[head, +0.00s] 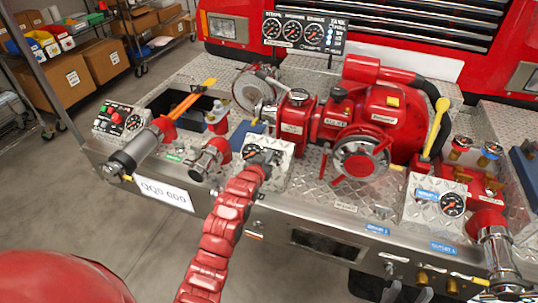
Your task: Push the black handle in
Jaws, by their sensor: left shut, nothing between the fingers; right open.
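I cannot single out the black handle with certainty. A small middle control panel (284,165) on the bumper deck carries a round gauge and a small dark part, too small to make out. A red segmented, hose-like length (222,235) runs from the bottom edge up to this panel and covers part of its front. The red pump (385,112) with its round grey-faced wheel (360,158) stands right of the panel. I make out neither of my grippers in the head view. Dark shapes at the bottom edge, right of centre, are cut off and unclear.
A left control panel (122,122) and a right gauge panel (432,207) stand on the deck. Metal outlets (208,160) stick out at the bumper's front. A yellow lever (435,128) rises right of the pump. A large red rounded shape (65,275) fills the lower left.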

